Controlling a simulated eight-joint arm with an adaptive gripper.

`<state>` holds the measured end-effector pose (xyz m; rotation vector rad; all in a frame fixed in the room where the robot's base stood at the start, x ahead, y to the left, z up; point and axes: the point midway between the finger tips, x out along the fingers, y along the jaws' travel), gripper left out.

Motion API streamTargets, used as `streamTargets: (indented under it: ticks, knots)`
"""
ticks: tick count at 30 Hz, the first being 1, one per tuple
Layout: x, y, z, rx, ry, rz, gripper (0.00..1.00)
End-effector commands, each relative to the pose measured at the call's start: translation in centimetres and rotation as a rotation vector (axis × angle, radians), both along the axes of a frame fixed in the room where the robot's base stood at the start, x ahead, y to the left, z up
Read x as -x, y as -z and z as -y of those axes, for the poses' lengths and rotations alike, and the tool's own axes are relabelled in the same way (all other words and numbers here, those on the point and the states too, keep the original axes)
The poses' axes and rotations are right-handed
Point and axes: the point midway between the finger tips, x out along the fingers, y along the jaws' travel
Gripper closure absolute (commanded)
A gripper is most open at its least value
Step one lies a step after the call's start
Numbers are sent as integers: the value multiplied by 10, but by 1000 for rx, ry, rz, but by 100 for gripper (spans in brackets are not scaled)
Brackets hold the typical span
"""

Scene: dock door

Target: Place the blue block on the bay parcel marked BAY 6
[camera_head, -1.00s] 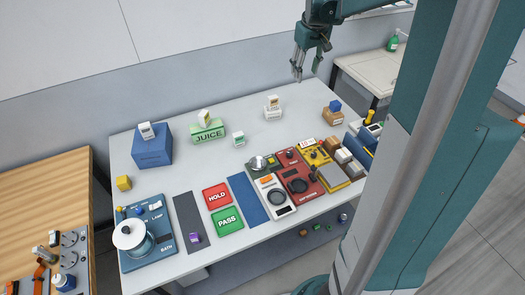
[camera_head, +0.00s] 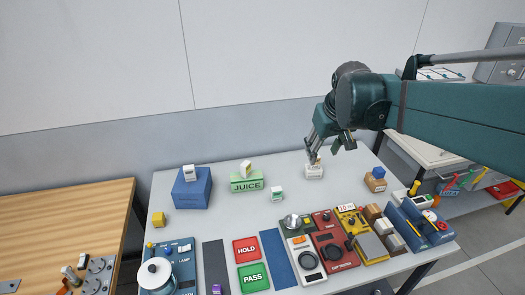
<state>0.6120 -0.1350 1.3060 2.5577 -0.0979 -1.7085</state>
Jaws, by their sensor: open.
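A small blue block (camera_head: 379,171) sits on top of a brown cardboard parcel (camera_head: 375,183) near the table's right back edge. A small white parcel (camera_head: 314,171) stands at the back of the table, with a small item on top partly behind my fingers. My gripper (camera_head: 325,153) is open and points down over or just behind that white parcel; whether it touches the item I cannot tell. The gripper is to the left of the blue block and apart from it. No BAY 6 marking is readable in this view.
A large blue box (camera_head: 192,190) and a green JUICE box (camera_head: 247,183) each carry a small item. A small white-green carton (camera_head: 277,194) and a yellow block (camera_head: 158,219) stand nearby. Control panels and HOLD (camera_head: 246,249) and PASS (camera_head: 253,278) plates fill the front.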

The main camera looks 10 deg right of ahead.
Motion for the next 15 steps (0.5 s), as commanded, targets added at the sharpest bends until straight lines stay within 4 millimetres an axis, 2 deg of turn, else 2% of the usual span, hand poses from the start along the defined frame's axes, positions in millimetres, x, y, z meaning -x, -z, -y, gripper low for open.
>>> streamTargets:
  ticks: [3,15]
  knots:
    - [21,1,-20,-4,-4,25,58]
    - [85,12,-75,-28,-12,108,58]
